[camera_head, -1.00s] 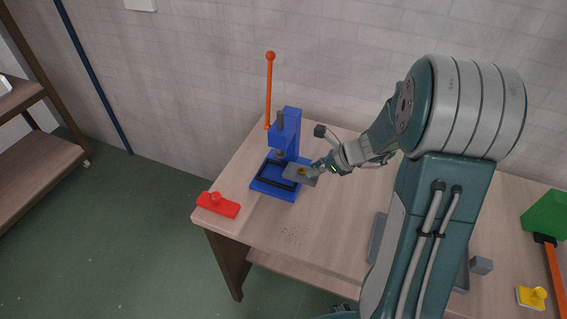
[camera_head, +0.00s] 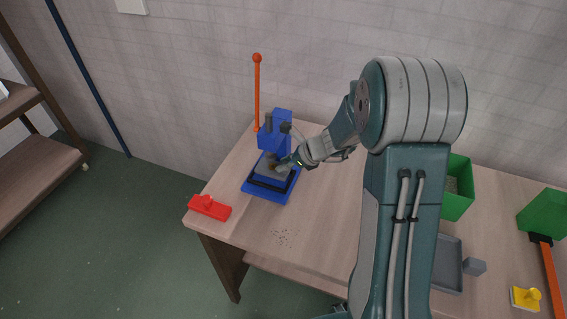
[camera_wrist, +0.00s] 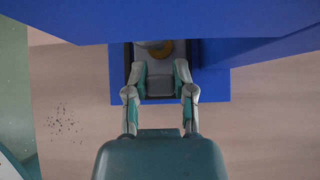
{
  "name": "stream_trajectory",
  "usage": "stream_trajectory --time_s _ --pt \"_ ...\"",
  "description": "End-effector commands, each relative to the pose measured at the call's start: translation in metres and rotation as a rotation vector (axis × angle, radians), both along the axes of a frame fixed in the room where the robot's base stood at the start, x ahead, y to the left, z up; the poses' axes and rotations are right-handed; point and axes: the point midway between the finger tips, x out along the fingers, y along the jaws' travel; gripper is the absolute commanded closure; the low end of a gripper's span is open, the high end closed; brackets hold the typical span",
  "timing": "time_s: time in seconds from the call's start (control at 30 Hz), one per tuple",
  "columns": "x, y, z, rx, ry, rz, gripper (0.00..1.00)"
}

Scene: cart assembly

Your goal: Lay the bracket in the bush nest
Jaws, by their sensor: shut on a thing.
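The blue press (camera_head: 284,116) with an orange lever stands on the table. A black-rimmed nest (camera_head: 266,183) lies on its blue base. My gripper (camera_head: 287,164) reaches in from the right and is shut on the grey bracket (camera_head: 282,169), over the nest and under the press head. In the wrist view, my gripper (camera_wrist: 160,74) holds the grey bracket (camera_wrist: 159,67) between its fingers. A brass-coloured ring (camera_wrist: 166,47) shows just ahead of the fingertips, partly hidden by the blue press body (camera_wrist: 230,20). I cannot tell whether the bracket touches the nest floor.
A red handled block (camera_head: 209,207) sits at the table's left edge. A green bin (camera_head: 459,188), a grey tray (camera_head: 449,272), a grey block (camera_head: 475,266) and a yellow knobbed piece (camera_head: 525,298) are at the right. The table front near dark specks (camera_head: 285,238) is clear.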

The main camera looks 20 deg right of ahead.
Motion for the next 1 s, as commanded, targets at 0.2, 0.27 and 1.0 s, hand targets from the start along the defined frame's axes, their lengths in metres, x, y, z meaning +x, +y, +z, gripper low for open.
stream_trajectory --time_s 0.2,0.27,1.0 --pt "0.0 0.004 -0.006 -0.004 0.001 0.001 1.0" --pt "0.0 0.005 -0.007 -0.004 0.001 0.001 1.0" --pt "-0.001 0.009 -0.01 -0.006 0.003 0.008 0.33"
